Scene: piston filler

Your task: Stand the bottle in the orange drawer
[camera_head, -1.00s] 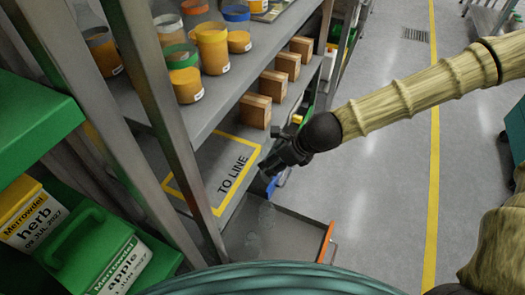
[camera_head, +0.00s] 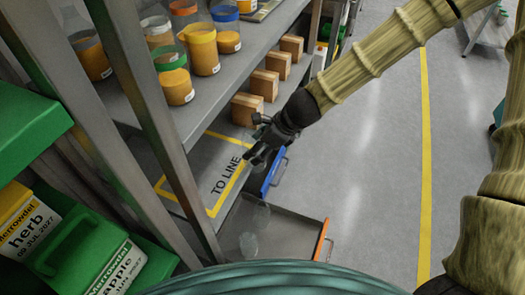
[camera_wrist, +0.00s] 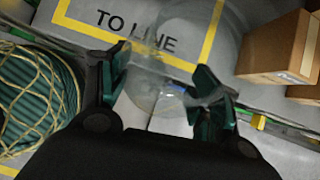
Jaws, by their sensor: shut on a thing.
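My gripper (camera_wrist: 162,90) is shut on a clear, see-through bottle (camera_wrist: 165,65) in the wrist view. The bottle sits between the two fingers, with the TO LINE marking showing behind it. In the head view my gripper (camera_head: 254,158) hangs just off the shelf edge beside the TO LINE area; the bottle in it is hard to make out there. The orange drawer (camera_head: 300,222) is pulled out below, with an orange front edge. A faint clear shape (camera_head: 250,243) shows at its left end; I cannot tell exactly what it is.
The shelf (camera_head: 200,180) has an empty yellow-framed TO LINE area. Brown boxes (camera_head: 247,109) line its edge, and amber-filled jars (camera_head: 203,50) stand above. A blue drawer front (camera_head: 272,172) is beyond the orange drawer.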

